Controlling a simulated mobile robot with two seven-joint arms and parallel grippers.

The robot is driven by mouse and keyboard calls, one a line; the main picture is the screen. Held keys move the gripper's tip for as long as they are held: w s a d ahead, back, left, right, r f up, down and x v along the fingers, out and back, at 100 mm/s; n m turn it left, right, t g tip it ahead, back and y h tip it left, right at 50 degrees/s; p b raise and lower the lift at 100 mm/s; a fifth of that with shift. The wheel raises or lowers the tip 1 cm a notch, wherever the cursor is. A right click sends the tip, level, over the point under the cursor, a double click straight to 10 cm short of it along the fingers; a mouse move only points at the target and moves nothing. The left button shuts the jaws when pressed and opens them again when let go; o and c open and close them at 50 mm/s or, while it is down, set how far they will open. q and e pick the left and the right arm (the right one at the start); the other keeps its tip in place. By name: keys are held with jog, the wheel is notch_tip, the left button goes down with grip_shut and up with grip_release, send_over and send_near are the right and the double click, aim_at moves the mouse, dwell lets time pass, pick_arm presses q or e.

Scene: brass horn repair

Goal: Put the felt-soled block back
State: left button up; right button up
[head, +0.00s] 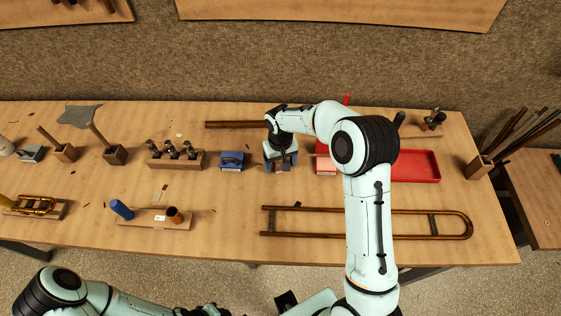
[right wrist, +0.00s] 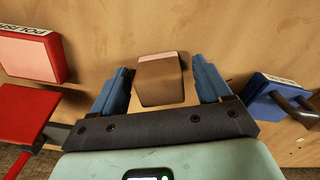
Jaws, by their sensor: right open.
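A brown wooden block (right wrist: 160,84) with a pale pink layer along its far edge, apparently the felt-soled block, shows in the right wrist view. My right gripper (right wrist: 160,72) is open, with one blue finger on each side of the block and a gap visible on both sides. I cannot tell how far the fingers are above the table. In the head view the right gripper (head: 281,163) is over the middle of the bench and hides the block. My left arm lies low at the bottom left of the head view, and its gripper is not clearly visible.
A blue box (head: 232,160) with a dark handle stands left of my right gripper. A red box marked polish (right wrist: 32,55) and a red tray (head: 425,178) are on its other side. A long brass slide (head: 330,235) lies in front. A tool rack (head: 176,161) stands further left.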

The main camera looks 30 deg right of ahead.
notch_tip(320, 180, up, 12)
jog(key=shift+r+p, duration=0.15)
jog(key=shift+p, duration=0.2)
dwell(0.5)
